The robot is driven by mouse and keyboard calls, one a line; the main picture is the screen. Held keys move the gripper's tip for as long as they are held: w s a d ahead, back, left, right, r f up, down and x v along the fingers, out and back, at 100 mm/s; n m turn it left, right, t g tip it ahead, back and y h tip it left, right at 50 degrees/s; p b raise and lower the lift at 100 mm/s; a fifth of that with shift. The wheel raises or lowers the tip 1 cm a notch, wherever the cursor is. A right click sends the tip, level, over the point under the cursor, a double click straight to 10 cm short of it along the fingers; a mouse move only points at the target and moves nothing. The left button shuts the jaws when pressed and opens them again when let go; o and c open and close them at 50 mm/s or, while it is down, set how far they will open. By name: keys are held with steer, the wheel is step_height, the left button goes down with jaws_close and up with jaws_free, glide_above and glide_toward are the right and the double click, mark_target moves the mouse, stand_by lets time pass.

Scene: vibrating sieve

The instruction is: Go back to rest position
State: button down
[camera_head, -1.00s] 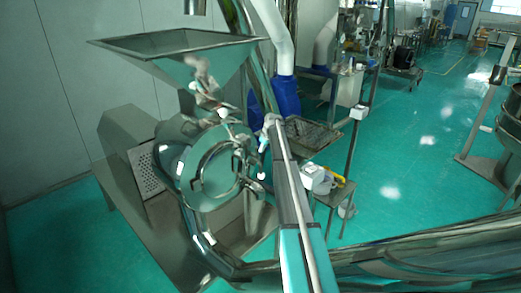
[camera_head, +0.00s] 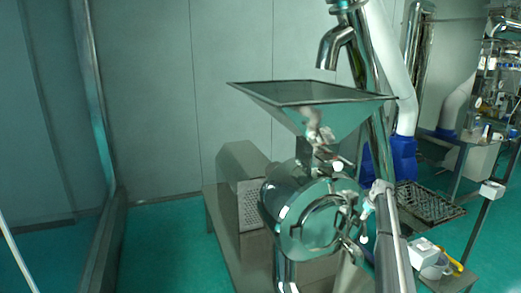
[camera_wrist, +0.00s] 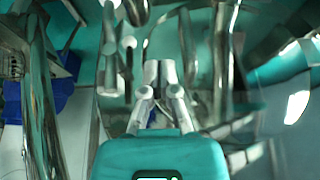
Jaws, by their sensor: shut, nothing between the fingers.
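My gripper (camera_wrist: 160,75) shows in the wrist view with its two grey fingertips together and nothing between them. Its teal body fills the bottom middle of that view. In the head view my arm reaches up from the lower right, and its far end is beside the round steel door of the sieve machine (camera_head: 322,225). I cannot tell in the head view whether it touches the machine. The machine has a square steel hopper (camera_head: 315,112) on top.
A dark wire-like tray (camera_head: 425,203) stands right of my arm, above a low stand with a white box (camera_head: 425,250). Green floor (camera_head: 160,245) is clear at left.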

steer(key=s+a+f+m+g+b, duration=0.1)
steer(key=s+a+f+g+b, duration=0.15)
steer(key=s+a, duration=1.7)
steer(key=s+a+f+m+b, duration=0.1)
steer(key=s+a, duration=0.5)
steer(key=s, duration=0.6)
steer(key=s+a+f+m+g+h+b, duration=0.1)
steer(key=s+a+f, duration=0.1)
steer(key=s+a, duration=0.5)
steer(key=s, duration=0.6)
steer(key=shift+a+f+m+h, duration=0.2)
steer(key=shift+f+m+h, duration=0.1)
steer(key=shift+f, duration=0.05)
